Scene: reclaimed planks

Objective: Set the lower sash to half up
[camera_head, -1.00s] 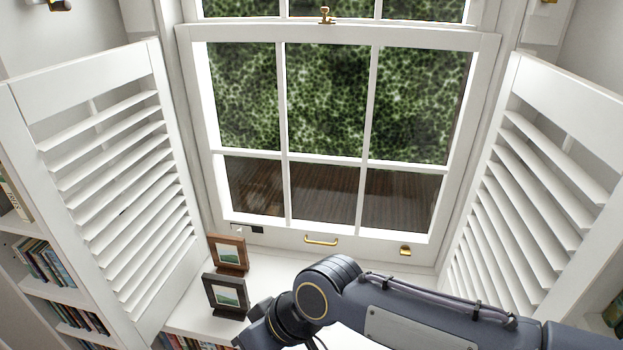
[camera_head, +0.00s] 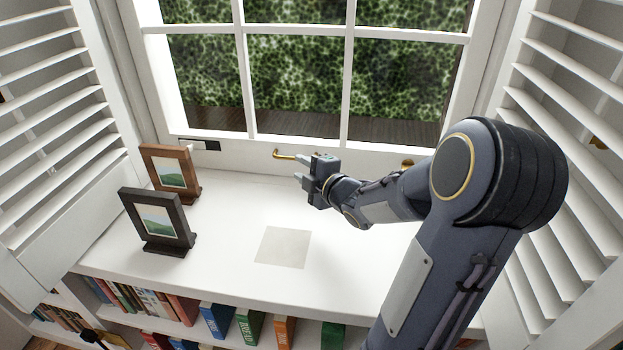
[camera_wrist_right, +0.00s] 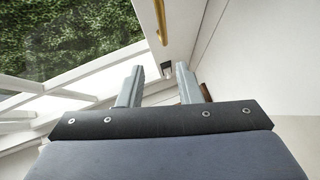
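The white lower sash (camera_head: 347,75) has several panes, and its bottom rail sits down at the sill (camera_head: 230,200). A brass handle (camera_head: 285,155) is on that rail, and a second brass fitting (camera_head: 407,163) is further right, partly behind my arm. My right gripper (camera_head: 312,168) is just in front of and to the right of the first handle, apart from it. In the right wrist view its fingers (camera_wrist_right: 159,78) are apart with nothing between them, and a brass handle (camera_wrist_right: 160,20) shows beyond the tips. My left gripper is not seen.
A brown picture frame (camera_head: 170,172) and a black one (camera_head: 157,222) stand on the left of the sill. Louvred shutters flank the window at left (camera_head: 60,130) and right (camera_head: 560,120). Books (camera_head: 250,328) fill shelves below. The middle of the sill is clear.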

